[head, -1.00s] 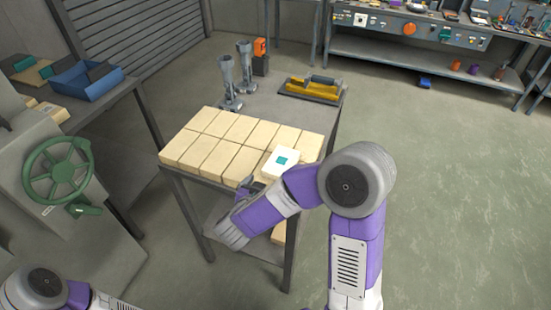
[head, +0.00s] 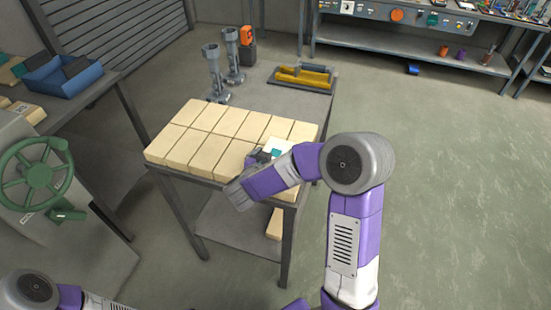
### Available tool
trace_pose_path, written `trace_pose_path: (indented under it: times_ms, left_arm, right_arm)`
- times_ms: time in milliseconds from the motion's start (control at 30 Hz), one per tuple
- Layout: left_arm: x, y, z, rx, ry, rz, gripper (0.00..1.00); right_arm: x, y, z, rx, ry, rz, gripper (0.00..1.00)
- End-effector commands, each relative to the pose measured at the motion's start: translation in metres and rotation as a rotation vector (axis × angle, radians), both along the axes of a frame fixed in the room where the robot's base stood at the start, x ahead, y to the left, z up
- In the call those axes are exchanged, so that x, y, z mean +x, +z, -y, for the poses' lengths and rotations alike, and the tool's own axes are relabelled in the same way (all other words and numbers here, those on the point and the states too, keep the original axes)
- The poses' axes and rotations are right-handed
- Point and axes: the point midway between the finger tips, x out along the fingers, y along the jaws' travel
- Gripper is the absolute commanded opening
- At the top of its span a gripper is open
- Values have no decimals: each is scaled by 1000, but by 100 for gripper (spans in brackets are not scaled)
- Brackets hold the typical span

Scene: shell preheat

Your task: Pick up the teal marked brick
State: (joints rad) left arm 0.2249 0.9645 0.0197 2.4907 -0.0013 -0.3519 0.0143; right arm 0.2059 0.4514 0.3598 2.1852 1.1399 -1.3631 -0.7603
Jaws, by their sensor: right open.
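Several cream bricks (head: 205,136) lie close together around the marked one. Two grey metal stands (head: 215,75), an orange-topped item (head: 247,38) and a yellow tool in a tray (head: 303,77) stand at the table's back. A green handwheel (head: 38,174) is at the left.

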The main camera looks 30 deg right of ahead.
Motion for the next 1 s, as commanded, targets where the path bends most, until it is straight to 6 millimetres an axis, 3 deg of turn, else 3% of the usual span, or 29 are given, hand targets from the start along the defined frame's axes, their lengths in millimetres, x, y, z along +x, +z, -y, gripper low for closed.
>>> trace_pose_path:
  times_ms: [333,633,867,1000]
  left_arm:
    - [0,-2,0,0,0,0,43]
    - [0,-2,0,0,0,0,43]
    - [0,-1,0,0,0,0,43]
    - [0,5,0,0,0,0,43]
  right_arm:
    - [6,-3,7,0,2,1,100]
    - [6,-3,7,0,2,1,54]
    - [6,-1,7,-1,1,3,52]
    - [6,13,7,-2,2,7,52]
